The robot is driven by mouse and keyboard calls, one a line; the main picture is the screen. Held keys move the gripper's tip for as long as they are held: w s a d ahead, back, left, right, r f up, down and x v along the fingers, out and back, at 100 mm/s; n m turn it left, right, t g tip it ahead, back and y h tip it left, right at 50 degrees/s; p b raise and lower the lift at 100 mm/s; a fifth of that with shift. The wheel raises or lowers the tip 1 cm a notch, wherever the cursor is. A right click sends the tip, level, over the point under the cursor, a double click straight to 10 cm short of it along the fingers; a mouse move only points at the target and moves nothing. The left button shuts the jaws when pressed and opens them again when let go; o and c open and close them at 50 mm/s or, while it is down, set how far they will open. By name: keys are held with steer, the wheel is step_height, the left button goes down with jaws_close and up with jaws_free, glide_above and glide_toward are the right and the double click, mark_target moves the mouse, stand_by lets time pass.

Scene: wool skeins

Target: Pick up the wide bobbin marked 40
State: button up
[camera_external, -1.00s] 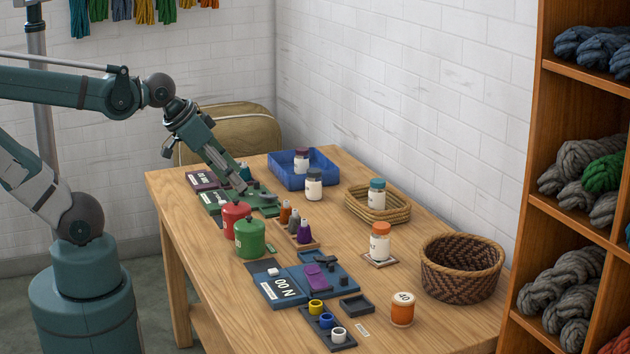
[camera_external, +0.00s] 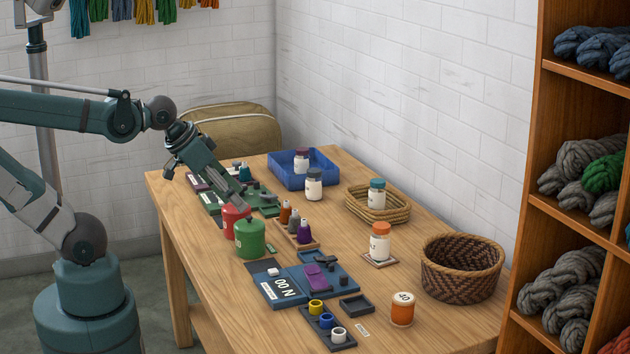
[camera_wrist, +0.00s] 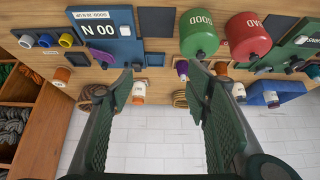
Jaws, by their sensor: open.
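The wide bobbin (camera_external: 402,310) is orange with a pale top and a white label whose number looks like 40. It stands upright on the near right of the table, in front of the woven basket. An orange piece that looks like it shows at the left of the wrist view (camera_wrist: 61,76). My gripper (camera_external: 242,204) is at the table's far left part, above the red and green canisters, well away from the bobbin. In the wrist view my gripper (camera_wrist: 160,78) has its fingers spread, with nothing held between them.
The green canister (camera_external: 250,240) and red canister (camera_external: 231,216) stand near my gripper. A white jar with an orange lid (camera_external: 380,243), the brown basket (camera_external: 460,285) and a dark tray of small spools (camera_external: 341,345) surround the bobbin. Bare wood lies left of the dark trays.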

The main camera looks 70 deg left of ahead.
steer(key=shift+o, duration=0.3)
stand_by(0.5)
steer(key=w, duration=0.1)
steer(key=n+g+h+p, duration=0.4)
steer(key=n+p, duration=0.5)
steer(key=n, duration=0.8)
glide_above(401, 296)
steer(key=s+a, duration=0.3)
steer(key=a, duration=0.8)
step_height(401, 296, down, 3)
steer(key=w+d+f+n, duration=0.1)
steer(key=d+f, duration=0.1)
steer(key=d+f+n+g+p, duration=0.1)
steer(key=d+f, duration=0.1)
steer(key=d, duration=0.1)
steer(key=w+d+f+n+p, duration=0.1)
steer(key=d+f+n, duration=0.1)
steer(key=d+f, duration=0.1)
steer(key=shift+w+d+g, duration=0.25)
steer(key=shift+w+g, duration=0.1)
steer(key=shift+g, duration=0.05)
steer(key=shift+d+f, duration=0.35)
steer(key=shift+f, duration=0.05)
steer(key=shift+f, duration=0.1)
